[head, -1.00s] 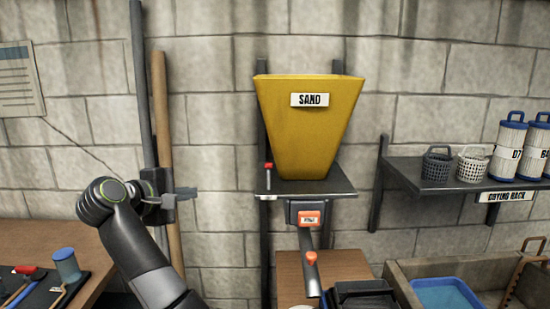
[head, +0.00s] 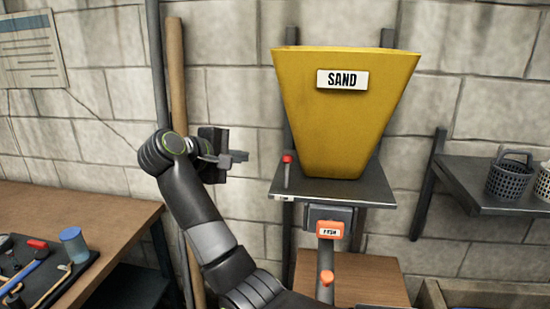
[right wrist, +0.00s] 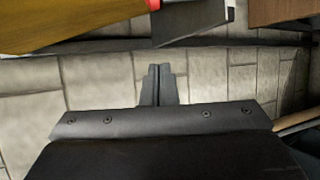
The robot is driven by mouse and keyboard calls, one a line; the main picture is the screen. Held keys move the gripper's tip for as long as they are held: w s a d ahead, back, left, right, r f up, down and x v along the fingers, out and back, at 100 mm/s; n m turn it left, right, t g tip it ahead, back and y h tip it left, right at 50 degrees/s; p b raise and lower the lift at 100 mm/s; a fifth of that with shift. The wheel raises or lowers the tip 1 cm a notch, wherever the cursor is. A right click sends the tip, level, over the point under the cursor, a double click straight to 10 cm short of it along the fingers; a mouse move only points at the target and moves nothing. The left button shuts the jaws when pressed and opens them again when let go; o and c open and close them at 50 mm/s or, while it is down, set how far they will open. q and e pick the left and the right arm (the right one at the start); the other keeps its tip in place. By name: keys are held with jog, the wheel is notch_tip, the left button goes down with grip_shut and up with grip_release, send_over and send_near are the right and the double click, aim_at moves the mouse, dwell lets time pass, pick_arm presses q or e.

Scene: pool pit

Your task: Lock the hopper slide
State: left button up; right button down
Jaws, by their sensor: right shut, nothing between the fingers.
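The yellow sand hopper (head: 345,115) stands on a dark shelf (head: 360,190). Under the shelf is a grey slide housing (head: 340,213) with an orange labelled block (head: 331,230) at its front. A red-topped pin (head: 287,170) stands upright at the shelf's left front corner. An orange knob (head: 327,278) sits lower, on the chute. My right gripper (head: 242,157) is shut and empty, left of the pin and apart from it. In the right wrist view its fingers (right wrist: 157,84) are together, with the hopper (right wrist: 60,22) at the upper left. My left gripper is not in view.
A wooden bench (head: 90,215) with a tool tray and blue cup (head: 74,245) is at the left. Upright poles (head: 177,100) lean behind my arm. A rack shelf (head: 490,180) with baskets is at the right. A wooden surface (head: 370,285) lies below the hopper.

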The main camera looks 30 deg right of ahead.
aim_at(287, 172)
jog(key=d+p, duration=0.2)
jog(key=d, duration=0.1)
jog(key=d+f+p, duration=0.1)
jog(key=d+p, duration=0.1)
jog(key=d, duration=0.1)
jog(key=d+f+p, duration=0.1)
jog(key=d+p, duration=0.1)
jog(key=d, duration=0.1)
jog(key=shift+w+d+f+p, duration=0.1)
jog(key=shift+w+f+p, duration=0.15)
jog(key=shift+p, duration=0.1)
jog(key=shift+s+d+f, duration=0.1)
jog(key=shift+d, duration=0.05)
